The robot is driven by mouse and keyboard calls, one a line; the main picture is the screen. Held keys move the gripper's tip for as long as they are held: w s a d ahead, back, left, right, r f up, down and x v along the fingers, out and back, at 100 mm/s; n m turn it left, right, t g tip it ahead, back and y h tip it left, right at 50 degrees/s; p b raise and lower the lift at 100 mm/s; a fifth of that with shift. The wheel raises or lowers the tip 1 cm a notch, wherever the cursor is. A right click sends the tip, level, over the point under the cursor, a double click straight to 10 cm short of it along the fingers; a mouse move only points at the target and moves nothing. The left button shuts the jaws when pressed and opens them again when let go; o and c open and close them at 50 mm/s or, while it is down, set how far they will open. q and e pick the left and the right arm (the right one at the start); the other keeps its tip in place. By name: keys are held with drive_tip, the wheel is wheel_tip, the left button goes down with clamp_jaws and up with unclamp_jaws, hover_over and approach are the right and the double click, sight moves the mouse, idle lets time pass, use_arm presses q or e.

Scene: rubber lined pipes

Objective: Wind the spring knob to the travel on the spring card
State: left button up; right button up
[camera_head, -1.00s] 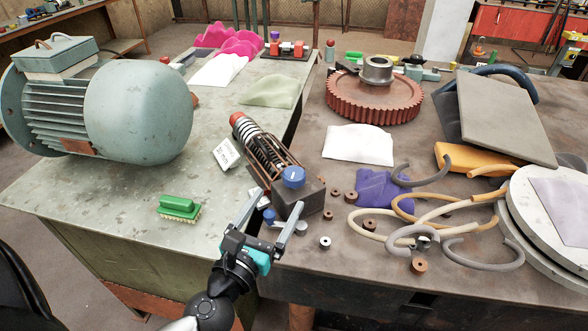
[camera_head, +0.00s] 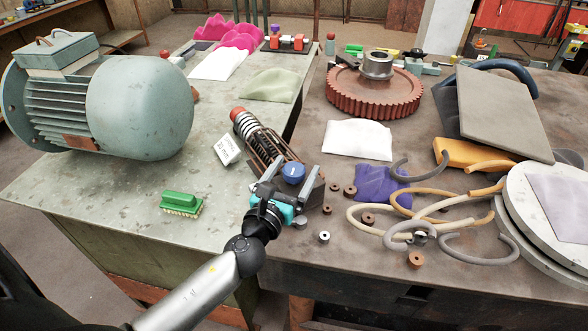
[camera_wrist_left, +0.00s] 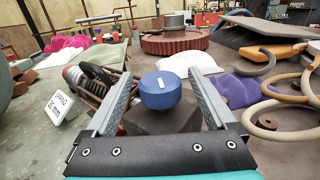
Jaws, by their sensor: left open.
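The spring knob (camera_head: 292,173) is a blue round knob with a white mark on top, at the near end of the spring unit (camera_head: 262,140). In the left wrist view the knob (camera_wrist_left: 160,91) sits between the open fingers, apart from both. My left gripper (camera_head: 290,175) is open, with its fingers on either side of the knob. The spring card (camera_head: 228,150) is a small white card standing left of the spring unit. In the left wrist view the card (camera_wrist_left: 60,107) reads "SPRING" and what looks like "30 mm". My right gripper is not in view.
A green motor (camera_head: 110,105) and a green brush (camera_head: 181,203) are on the left bench. A red gear (camera_head: 374,92), a purple cloth (camera_head: 380,184), curved hoses (camera_head: 470,210) and several small bushings lie on the right bench. Bare benchtop shows around the brush.

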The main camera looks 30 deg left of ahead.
use_arm(q)
drive_tip(key=c, duration=1.4)
drive_tip(key=shift+o, duration=0.2)
drive_tip(key=shift+h, duration=0.3)
